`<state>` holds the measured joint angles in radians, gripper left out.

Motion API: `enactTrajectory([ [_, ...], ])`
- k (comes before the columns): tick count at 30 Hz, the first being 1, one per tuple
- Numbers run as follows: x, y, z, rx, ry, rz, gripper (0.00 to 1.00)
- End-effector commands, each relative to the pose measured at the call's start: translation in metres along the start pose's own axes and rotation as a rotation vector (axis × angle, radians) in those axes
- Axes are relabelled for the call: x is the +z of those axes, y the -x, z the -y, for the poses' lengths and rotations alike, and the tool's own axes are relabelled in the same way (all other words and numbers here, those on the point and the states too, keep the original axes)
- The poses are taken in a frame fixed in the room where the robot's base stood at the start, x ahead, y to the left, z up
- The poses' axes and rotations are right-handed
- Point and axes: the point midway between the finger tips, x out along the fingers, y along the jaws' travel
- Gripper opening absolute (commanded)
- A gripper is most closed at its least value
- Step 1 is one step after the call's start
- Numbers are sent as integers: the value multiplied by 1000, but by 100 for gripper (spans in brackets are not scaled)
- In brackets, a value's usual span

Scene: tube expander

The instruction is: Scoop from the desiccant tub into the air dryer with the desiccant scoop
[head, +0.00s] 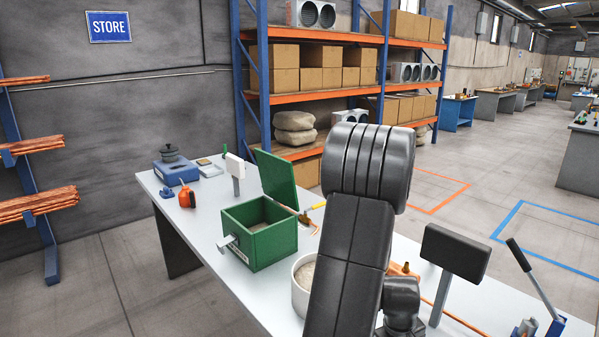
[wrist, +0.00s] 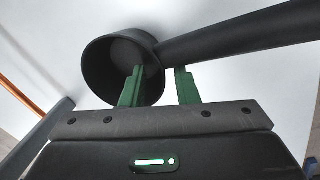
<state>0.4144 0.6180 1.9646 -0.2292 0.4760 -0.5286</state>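The black desiccant scoop, with its round cup (wrist: 105,60) and long handle (wrist: 245,32), fills the upper wrist view above a white surface. My gripper (wrist: 160,75) has its green fingers apart, with a gap between them. The left finger overlaps the cup and the right finger is just below the start of the handle; contact cannot be told. In the head view my arm hides the gripper and scoop. A white round tub (head: 299,298) of pale grains, likely the desiccant tub, stands beside my arm. A green box (head: 275,249) with open lid, possibly the air dryer, stands behind it.
The white bench (head: 215,268) carries a blue device (head: 176,172), an orange item (head: 187,197) and a small white sign (head: 236,170) at its far end. A dark panel on a post (head: 455,252) and a long-handled tool (head: 535,280) stand to the right of my arm.

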Motion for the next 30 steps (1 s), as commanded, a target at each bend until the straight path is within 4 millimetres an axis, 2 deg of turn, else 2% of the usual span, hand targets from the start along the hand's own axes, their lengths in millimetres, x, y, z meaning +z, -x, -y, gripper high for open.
enactTrajectory([
  [1,0,0,0,0,0,0,17],
  [3,0,0,0,0,0,0,3],
  [4,0,0,0,0,0,0,0],
  [16,0,1,0,0,0,1,0],
  [30,0,16,-2,1,1,0,0],
])
